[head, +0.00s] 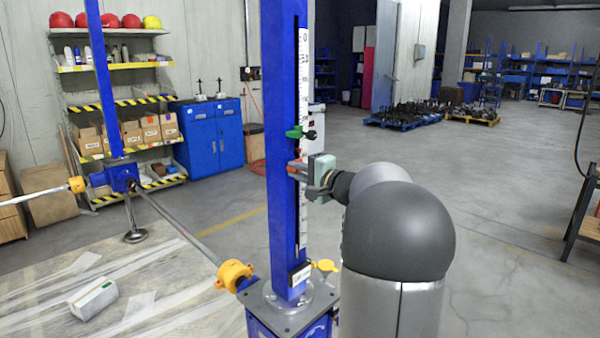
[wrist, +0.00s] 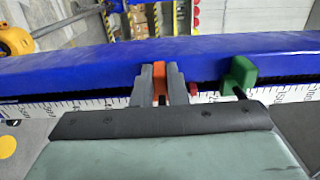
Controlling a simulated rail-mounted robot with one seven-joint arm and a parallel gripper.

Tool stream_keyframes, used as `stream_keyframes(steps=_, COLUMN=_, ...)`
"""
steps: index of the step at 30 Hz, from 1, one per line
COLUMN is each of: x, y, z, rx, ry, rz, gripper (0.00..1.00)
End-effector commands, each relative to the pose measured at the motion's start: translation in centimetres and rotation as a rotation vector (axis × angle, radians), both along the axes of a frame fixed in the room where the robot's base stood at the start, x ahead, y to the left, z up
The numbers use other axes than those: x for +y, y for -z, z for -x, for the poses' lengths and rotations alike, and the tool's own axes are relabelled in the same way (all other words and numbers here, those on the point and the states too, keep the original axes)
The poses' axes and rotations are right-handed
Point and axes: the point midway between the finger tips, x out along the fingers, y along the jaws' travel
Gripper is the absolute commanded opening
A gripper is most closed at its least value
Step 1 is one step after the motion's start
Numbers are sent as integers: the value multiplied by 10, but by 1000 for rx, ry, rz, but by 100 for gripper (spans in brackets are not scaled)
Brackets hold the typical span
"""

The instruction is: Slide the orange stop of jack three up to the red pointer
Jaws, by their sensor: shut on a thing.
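The blue column of the jack (head: 280,120) stands upright with a white scale strip (head: 304,90) along its side. My gripper (head: 297,168) reaches it from the right, below a green block (head: 295,132). In the wrist view my gripper (wrist: 160,88) is shut on the orange stop (wrist: 159,78), its grey fingers on both sides. The small red pointer (wrist: 194,90) is just right of the fingers, which is up the column, with a small gap to the orange stop. The green block also shows in the wrist view (wrist: 240,76), farther right. My fingers hide part of the stop.
Yellow collars (head: 234,275) sit on a rod near the column's foot. A second blue column (head: 100,90) stands at the left. A white box (head: 94,298) lies on the sheeted floor. A blue cabinet (head: 208,135) and shelves are behind. Floor at right is open.

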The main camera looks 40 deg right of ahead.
Motion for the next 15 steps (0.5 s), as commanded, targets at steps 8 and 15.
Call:
stream_keyframes(steps=8, x=0, y=-13, z=0, rx=-8, ry=1, rz=3, gripper=0)
stream_keyframes(steps=15, x=0, y=-21, z=0, rx=-8, ry=1, rz=3, gripper=0)
